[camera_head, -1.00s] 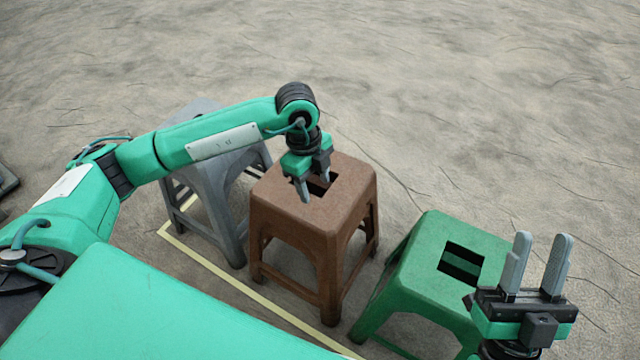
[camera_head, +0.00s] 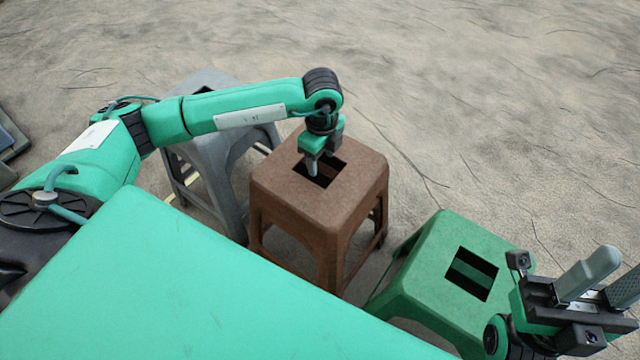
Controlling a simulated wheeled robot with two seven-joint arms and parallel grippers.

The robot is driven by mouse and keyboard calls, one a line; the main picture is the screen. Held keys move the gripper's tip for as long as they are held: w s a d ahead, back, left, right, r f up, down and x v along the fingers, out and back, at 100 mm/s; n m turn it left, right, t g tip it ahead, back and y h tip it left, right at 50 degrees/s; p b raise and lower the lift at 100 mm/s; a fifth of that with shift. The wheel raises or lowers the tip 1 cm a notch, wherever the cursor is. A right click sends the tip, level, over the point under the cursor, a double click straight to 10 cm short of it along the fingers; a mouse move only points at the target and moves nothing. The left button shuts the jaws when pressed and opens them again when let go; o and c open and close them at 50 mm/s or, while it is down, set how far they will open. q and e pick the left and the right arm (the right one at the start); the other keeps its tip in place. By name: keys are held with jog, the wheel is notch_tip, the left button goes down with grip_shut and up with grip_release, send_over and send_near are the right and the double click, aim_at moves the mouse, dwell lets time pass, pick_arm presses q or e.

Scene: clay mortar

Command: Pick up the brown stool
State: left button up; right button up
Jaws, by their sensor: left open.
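The brown stool (camera_head: 283,185) stands upright on the ground in the middle of the head view, with a rectangular hole in its seat. My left gripper (camera_head: 318,172) points down over that hole. It is open, with one finger at the near left edge of the hole; the other finger is mostly hidden, and I cannot tell how deep the tips reach. My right gripper (camera_head: 598,280) is at the lower right, fingers pointing up and apart, open and empty, beside the green stool.
A grey stool (camera_head: 212,165) stands to the left, partly behind my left arm. A green stool (camera_head: 425,275) stands to the right, close to my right gripper. Sandy, cracked ground (camera_head: 480,100) is free beyond the stools. A dark object (camera_head: 10,135) lies at the left edge.

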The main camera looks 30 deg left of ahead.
aim_at(320, 166)
pick_arm(q)
notch_tip(320, 166, down, 6)
jog(key=shift+s+a+r+b, duration=0.1)
jog(key=shift+s+a+b, duration=0.05)
jog(key=shift+b, duration=1)
jog(key=shift+r, duration=0.2)
grip_shut()
